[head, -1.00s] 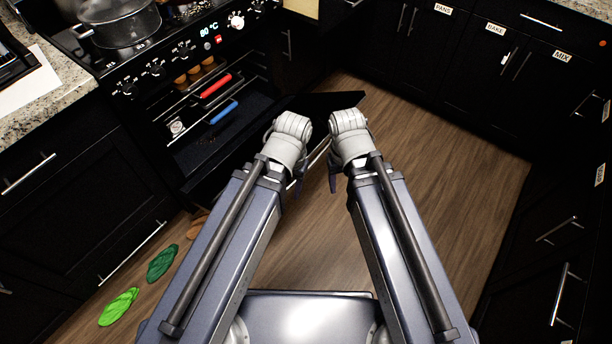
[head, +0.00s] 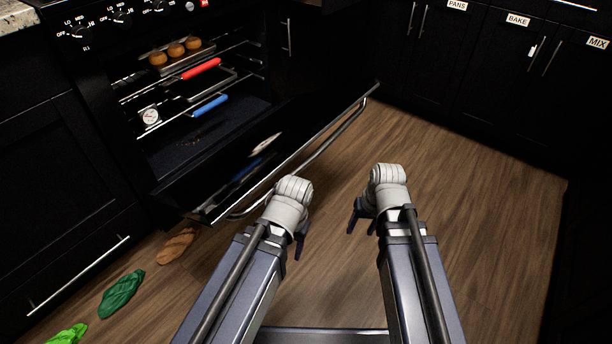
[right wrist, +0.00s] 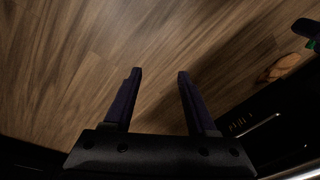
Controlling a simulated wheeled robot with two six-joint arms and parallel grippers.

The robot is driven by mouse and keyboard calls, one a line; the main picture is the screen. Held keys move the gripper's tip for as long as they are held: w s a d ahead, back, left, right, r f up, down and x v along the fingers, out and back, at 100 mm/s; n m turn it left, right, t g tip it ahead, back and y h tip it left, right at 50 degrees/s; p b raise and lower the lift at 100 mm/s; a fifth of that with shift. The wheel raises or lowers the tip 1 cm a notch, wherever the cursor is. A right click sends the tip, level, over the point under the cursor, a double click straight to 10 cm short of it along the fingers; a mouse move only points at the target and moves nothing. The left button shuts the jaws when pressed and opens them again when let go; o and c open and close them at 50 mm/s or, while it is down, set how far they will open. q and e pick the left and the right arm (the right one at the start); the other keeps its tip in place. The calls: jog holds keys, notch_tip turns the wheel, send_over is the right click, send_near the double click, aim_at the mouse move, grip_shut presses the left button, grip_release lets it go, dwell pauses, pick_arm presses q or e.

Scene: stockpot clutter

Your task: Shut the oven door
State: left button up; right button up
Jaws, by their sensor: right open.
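The oven (head: 110,55) stands at the left in the head view. Its door (head: 290,137) is open, folded down and out from the bottom of the cavity. A metal handle bar (head: 340,130) runs along the door's outer edge. My left gripper (head: 301,244) is beside the near part of this edge; its jaw opening is unclear. My right gripper (head: 354,216) is open and empty over the floor, to the right of the handle and apart from it. Its two spread fingers also show in the right wrist view (right wrist: 158,75), with only floor between the tips.
Inside the oven are brown buns on a rack (head: 176,49), a red-handled item (head: 202,69), a blue-handled item (head: 210,105) and a round dial (head: 150,117). Brown (head: 178,246) and green (head: 121,293) cloth-like items lie on the floor. Wooden floor (head: 460,210) is clear at right.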

aim_at(317, 157)
jog(key=w+a+f+m+t+y+b, duration=0.1)
jog(key=w+a+f+y+b, duration=0.1)
jog(key=w+f+b, duration=0.15)
jog(key=w+a+r+m+t+y, duration=0.2)
jog(key=w+r+y, duration=0.1)
jog(key=w+r, duration=0.1)
jog(key=w+a+r+m+t+y, duration=0.2)
jog(key=w+a+r+y, duration=0.1)
jog(key=w+r, duration=0.1)
jog(key=w+a+r+m+t+y, duration=0.2)
jog(key=w+r, duration=0.2)
jog(key=w, duration=0.1)
jog(key=shift+w+a+r+m+y+b, duration=0.2)
jog(key=shift+r+m+y+b, duration=0.1)
jog(key=shift+r+y+b, duration=0.1)
pick_arm(q)
notch_tip(317, 157, down, 8)
jog(key=b, duration=0.2)
jog(key=shift+f, duration=0.25)
pick_arm(e)
jog(key=x, duration=0.7)
jog(key=shift+w+a, duration=0.2)
jog(key=shift+a, duration=0.1)
jog(key=shift+f, duration=0.1)
jog(key=shift+c, duration=0.2)
grip_shut()
